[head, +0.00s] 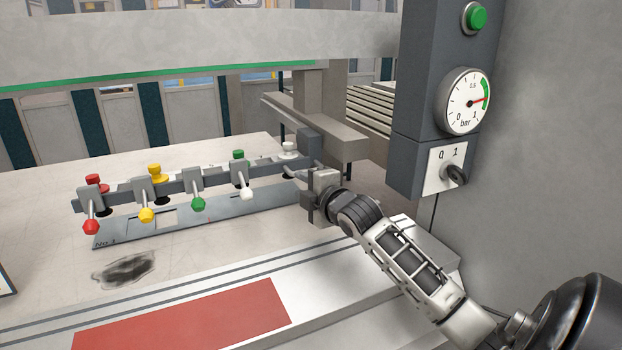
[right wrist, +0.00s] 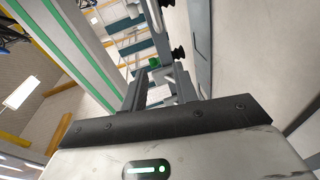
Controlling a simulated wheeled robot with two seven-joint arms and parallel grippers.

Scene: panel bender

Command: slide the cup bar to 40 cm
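The cup bar (head: 212,178) is a long grey bar running across the pale table. It carries several suction cups with red, yellow, green and white caps, and levers with matching knobs. My right gripper (head: 317,181) is at the bar's right end, beside a dark grey block (head: 310,144). Its fingertips are too small and overlapped to show whether they grip the end. In the right wrist view the bar (right wrist: 180,82) runs away from the dark palm edge, and a green cap (right wrist: 154,61) shows beside it. My left gripper is not in view. No 40 cm mark is readable.
A sheet-metal strip marked "No.1" (head: 125,233) lies below the bar. A red plate (head: 190,322) lies nearer on a light bed. A post at the right carries a gauge (head: 463,101), a green button (head: 476,17) and a 0/1 switch (head: 454,174). A beam (head: 180,38) crosses above.

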